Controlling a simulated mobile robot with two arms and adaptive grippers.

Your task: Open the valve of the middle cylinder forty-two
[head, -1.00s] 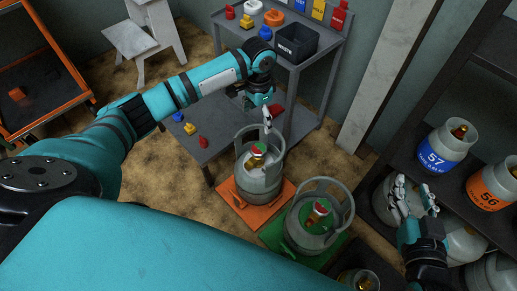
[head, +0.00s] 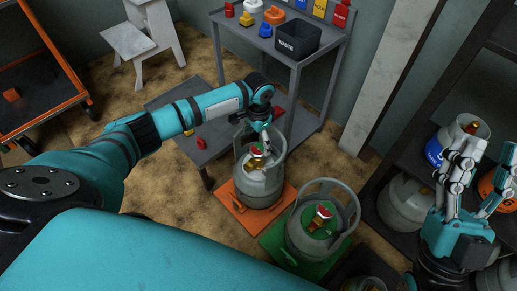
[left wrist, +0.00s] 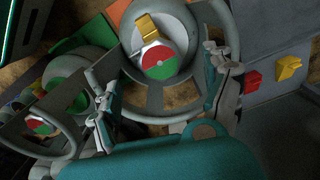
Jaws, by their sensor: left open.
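A grey gas cylinder (head: 262,187) stands upright on an orange scale (head: 232,212). Its brass valve with a red and green cap (left wrist: 158,62) shows in the left wrist view. My left gripper (head: 260,140) is open above this valve, inside or just over the collar; its fingers (left wrist: 163,95) lie left and right of the valve in the left wrist view. A second grey cylinder (head: 312,238) stands on a green scale (head: 287,258), with a similar valve (head: 320,213). No forty-two is readable. My right gripper (head: 485,160) is open and empty by the shelf.
A dark shelf at right holds cylinders, one with a blue band (head: 434,152). A grey bench (head: 300,55) with a waste bin (head: 297,40) stands behind. Red and yellow parts (left wrist: 288,67) lie on its lower shelf. An orange cart (head: 60,115) is at left.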

